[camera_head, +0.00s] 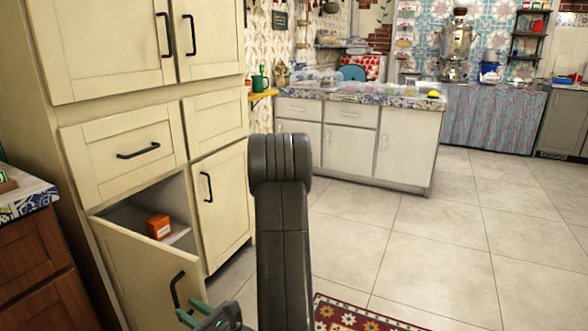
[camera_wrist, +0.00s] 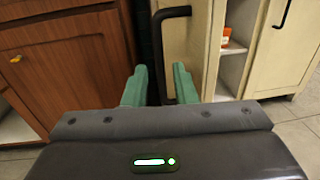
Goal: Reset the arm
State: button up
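My gripper (camera_wrist: 159,76) is open, with its two green fingers apart. It also shows at the bottom of the head view (camera_head: 203,314), close to the door handle. The black bar handle (camera_wrist: 160,48) of the open cream cabinet door appears between or just beyond the fingers in the wrist view. I cannot tell whether they touch it. In the head view the handle (camera_head: 176,290) is just above the fingers. My dark arm stands in the middle of the head view.
The lower left cream door (camera_head: 140,268) hangs open, showing an orange box (camera_head: 158,226) on a shelf. A brown wooden cabinet (camera_head: 35,262) stands at the left. A patterned rug (camera_head: 350,318) lies on the tiles. Open floor (camera_head: 440,235) extends right; a counter (camera_head: 350,140) stands behind.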

aim_at(177, 301)
jog(key=shift+x, duration=2.85)
